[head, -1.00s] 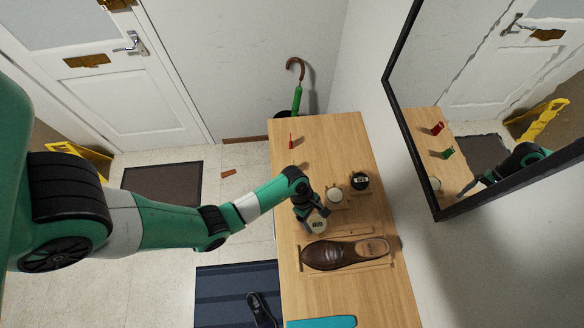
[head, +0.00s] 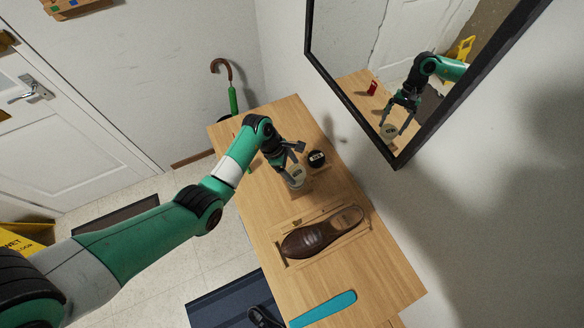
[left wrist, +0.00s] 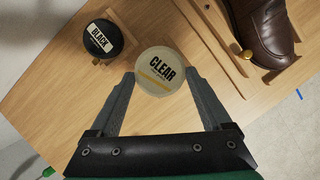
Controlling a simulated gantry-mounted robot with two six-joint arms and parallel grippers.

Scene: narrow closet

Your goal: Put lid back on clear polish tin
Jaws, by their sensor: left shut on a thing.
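The clear polish lid (head: 297,172), pale with the word CLEAR, is held between the two fingers of my left gripper (head: 291,163). In the left wrist view the lid (left wrist: 160,72) faces the camera label up, with a fingertip of the left gripper (left wrist: 160,84) on either side. The lid is over the spot on the bench where the open clear tin stood. The tin itself is hidden under the lid and gripper, so I cannot tell whether the lid touches it. My right gripper is out of view.
A black polish tin (head: 317,158) stands close to the right of the lid; its label reads BLACK in the left wrist view (left wrist: 104,39). A brown shoe (head: 310,239) lies in a wooden frame nearer the front. A mirror (head: 425,65) hangs on the wall beside the bench (head: 375,282).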

